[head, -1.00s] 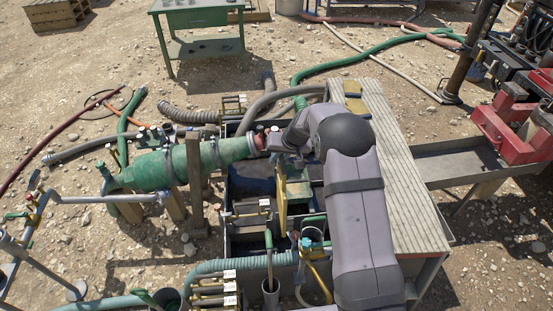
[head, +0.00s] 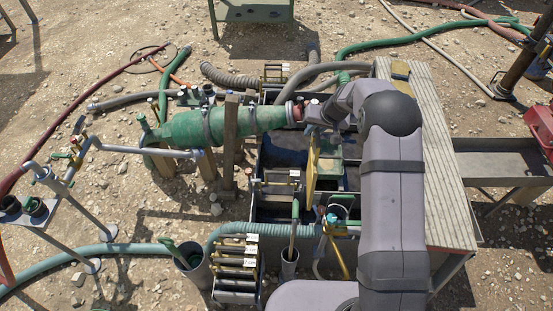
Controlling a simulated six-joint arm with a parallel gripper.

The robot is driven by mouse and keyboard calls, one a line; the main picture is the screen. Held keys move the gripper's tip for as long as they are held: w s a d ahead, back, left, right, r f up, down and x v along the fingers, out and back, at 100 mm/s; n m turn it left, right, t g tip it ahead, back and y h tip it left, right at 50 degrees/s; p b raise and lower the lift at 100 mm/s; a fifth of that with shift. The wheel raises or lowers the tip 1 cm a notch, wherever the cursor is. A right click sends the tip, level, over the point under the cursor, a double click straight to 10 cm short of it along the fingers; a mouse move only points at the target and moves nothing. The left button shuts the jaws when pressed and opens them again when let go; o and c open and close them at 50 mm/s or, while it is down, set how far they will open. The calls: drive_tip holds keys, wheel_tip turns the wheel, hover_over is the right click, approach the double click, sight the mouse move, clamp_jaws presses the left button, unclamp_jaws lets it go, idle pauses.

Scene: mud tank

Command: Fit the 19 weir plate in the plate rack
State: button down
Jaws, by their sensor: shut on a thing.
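A yellow plate (head: 312,166) hangs upright, almost edge-on, below my gripper (head: 309,122) over the open tank (head: 254,160). My gripper is shut on it; the jaws are small and partly hidden by my wrist. No number is legible on the plate, so I cannot confirm it is the 19. A rack (head: 237,268) with several stacked bars or plates and white tags stands at the near left of the tank, probably the plate rack. It is left of and nearer than the held plate, well apart from it.
A green cone-shaped vessel (head: 215,127) lies left of my gripper, with its narrow end close to it. A slatted walkway (head: 440,165) runs along the right. A grey bucket (head: 192,266), a narrow cup (head: 289,262) and a ribbed hose (head: 270,229) crowd the near side.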

drive_tip(key=s+a+r+n+g+y+b, duration=0.1)
drive_tip(key=a+r+n, duration=0.1)
drive_tip(key=a, duration=0.7)
drive_tip(key=s+a+r+n+b, duration=0.1)
drive_tip(key=s+a+b, duration=0.1)
drive_tip(key=a, duration=0.7)
drive_tip(key=s+a+r+n+g+y+b, duration=0.1)
drive_tip(key=s+a+r+n+b, duration=0.2)
drive_tip(key=s+a, duration=1.05)
drive_tip(key=s+a+f+n+g, duration=0.15)
drive_tip(key=s+a+n, duration=0.35)
drive_tip(key=s, duration=0.7)
drive_tip(key=s+d+f+n+g, duration=0.2)
drive_tip(key=s+n, duration=0.1)
drive_tip(key=s, duration=0.2)
drive_tip(key=s+d+f+n+g, duration=0.2)
drive_tip(key=s+n, duration=0.1)
drive_tip(key=s, duration=0.3)
drive_tip(key=shift+d+f+n+b, duration=0.15)
drive_tip(key=shift+d+n+b, duration=0.05)
drive_tip(key=shift+n+b, duration=0.25)
drive_tip(key=shift+f, duration=0.1)
wheel_tip(320, 180, down, 21)
drive_tip(key=b, duration=1.3)
drive_tip(key=shift+f, duration=0.15)
